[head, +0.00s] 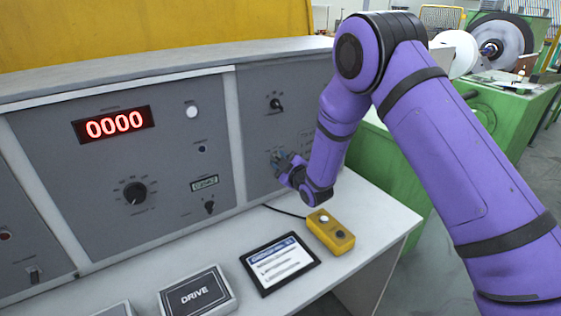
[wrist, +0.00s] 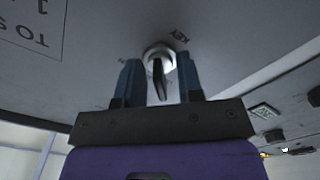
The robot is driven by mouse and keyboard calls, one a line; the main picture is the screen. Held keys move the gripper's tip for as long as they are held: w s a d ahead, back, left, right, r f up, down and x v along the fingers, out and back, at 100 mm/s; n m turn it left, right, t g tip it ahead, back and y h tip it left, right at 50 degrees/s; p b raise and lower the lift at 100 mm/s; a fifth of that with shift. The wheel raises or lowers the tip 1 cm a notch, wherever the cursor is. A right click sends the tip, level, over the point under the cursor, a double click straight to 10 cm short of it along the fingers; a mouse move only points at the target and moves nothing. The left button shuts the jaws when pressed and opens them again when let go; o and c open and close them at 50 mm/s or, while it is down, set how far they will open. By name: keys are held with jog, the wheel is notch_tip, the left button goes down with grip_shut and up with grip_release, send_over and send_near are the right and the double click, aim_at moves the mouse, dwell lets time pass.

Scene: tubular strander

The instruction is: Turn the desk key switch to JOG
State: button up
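The key switch (wrist: 160,55) shows in the wrist view as a round silver collar on the grey panel, with a dark flat key (wrist: 158,78) sticking out of it. Lettering that reads "KEY" stands beside the collar, upside down in this view. My gripper (wrist: 159,75) has its two blue-grey fingers on either side of the key, with a visible gap on each side. It is open and holds nothing. In the head view my gripper (head: 279,158) is at the right-hand panel of the desk and hides the key switch there.
A rotary selector (head: 276,104) sits above my gripper on the same panel. A yellow button box (head: 331,232) and a black-framed tablet (head: 280,263) lie on the white desktop below. Left are a red 0000 display (head: 114,124) and a large black knob (head: 135,192).

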jog(key=shift+w, duration=0.1)
jog(key=c, duration=0.6)
jog(key=shift+m, duration=0.4)
jog(key=m, duration=0.3)
jog(key=shift+m, duration=0.3)
jog(key=shift+f+m, duration=0.1)
jog(key=shift+m, duration=2.1)
jog(key=o, duration=0.6)
